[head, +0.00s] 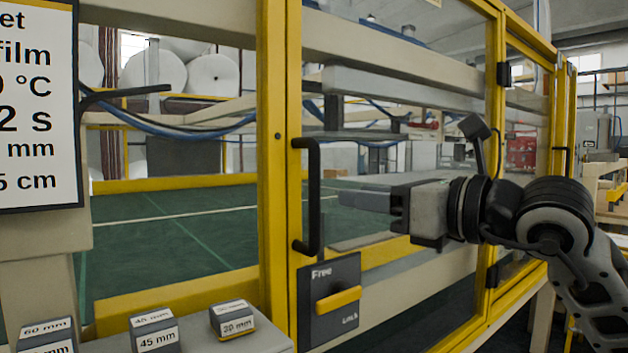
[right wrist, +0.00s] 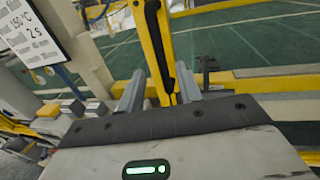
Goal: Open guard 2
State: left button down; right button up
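A guard door with a yellow frame (head: 280,180) and a clear pane stands in front of me, looking closed. No number shows on it. Its upright black handle (head: 313,195) is on the left side of the door. Below it, a dark latch plate marked Free and Lock carries a yellow lever (head: 338,300), lying nearly level. My right gripper (head: 365,201) is just right of the handle, fingers pointing left at it. In the right wrist view the fingers (right wrist: 157,92) are spread, with the handle (right wrist: 154,45) beyond and between them; contact does not show. My left gripper is out of view.
A ledge at the lower left holds several blocks labelled in mm (head: 155,332). A printed sign (head: 38,105) hangs at the left. Behind the guard lie a green bed (head: 180,225) and white rolls (head: 213,76). Another yellow-framed panel stands farther right.

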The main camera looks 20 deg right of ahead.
aim_at(318, 192)
jog(key=p+x, duration=0.2)
jog(key=x, duration=0.7)
jog(key=shift+w+a, duration=0.2)
grip_shut()
